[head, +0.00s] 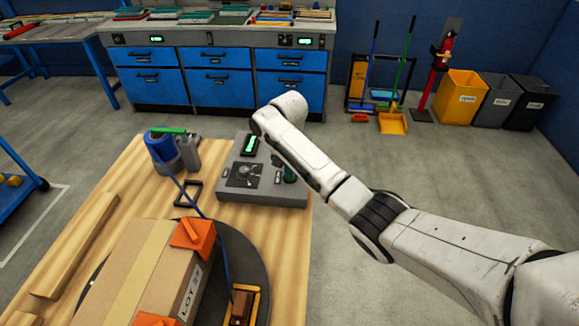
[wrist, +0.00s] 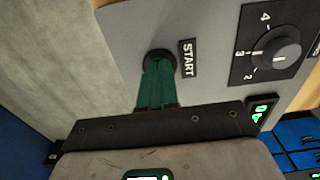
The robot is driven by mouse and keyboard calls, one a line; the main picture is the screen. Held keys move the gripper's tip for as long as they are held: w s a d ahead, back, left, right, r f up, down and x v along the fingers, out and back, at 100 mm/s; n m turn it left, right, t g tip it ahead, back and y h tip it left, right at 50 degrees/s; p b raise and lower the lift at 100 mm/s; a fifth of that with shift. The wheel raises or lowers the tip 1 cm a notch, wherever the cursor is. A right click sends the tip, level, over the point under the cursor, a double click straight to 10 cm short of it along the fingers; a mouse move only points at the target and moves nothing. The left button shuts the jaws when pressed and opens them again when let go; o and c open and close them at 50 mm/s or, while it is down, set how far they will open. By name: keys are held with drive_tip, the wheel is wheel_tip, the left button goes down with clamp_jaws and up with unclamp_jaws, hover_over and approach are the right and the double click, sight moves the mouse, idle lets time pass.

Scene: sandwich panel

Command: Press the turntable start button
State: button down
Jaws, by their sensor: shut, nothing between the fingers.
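The grey control box (head: 262,194) sits on the wooden table, with a lit green display on its far part. In the wrist view its panel (wrist: 120,25) shows a START label (wrist: 188,57) beside a round dark start button (wrist: 158,52). My gripper (wrist: 160,68) has its teal fingers shut together, and their tips overlap the button, hiding most of it. I cannot tell whether they touch or press it. In the head view the fingers (head: 290,174) show at the box's right side, below my arm. The round dark turntable (head: 258,262) carries a cardboard box (head: 135,262).
A dial (wrist: 278,53) with numbers sits right of the START label. Orange corner pieces (head: 192,235) and a blue strap (head: 203,214) are on the cardboard box. A blue strap dispenser (head: 162,152) stands left of the control box. Open floor lies right of the table.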

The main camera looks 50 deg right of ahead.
drive_tip(key=shift+f, duration=0.1)
drive_tip(key=shift+s+a+f, duration=0.1)
drive_tip(key=shift+s+f, duration=0.1)
drive_tip(key=shift+f, duration=0.85)
drive_tip(key=r+p, duration=0.1)
drive_tip(key=r, duration=0.1)
drive_tip(key=r+p, duration=0.4)
drive_tip(key=shift+w+r, duration=0.1)
drive_tip(key=shift+w, duration=0.15)
wheel_tip(320, 180, up, 9)
drive_tip(key=b, duration=0.1)
drive_tip(key=shift+r+b, duration=0.15)
drive_tip(key=shift+b, duration=0.15)
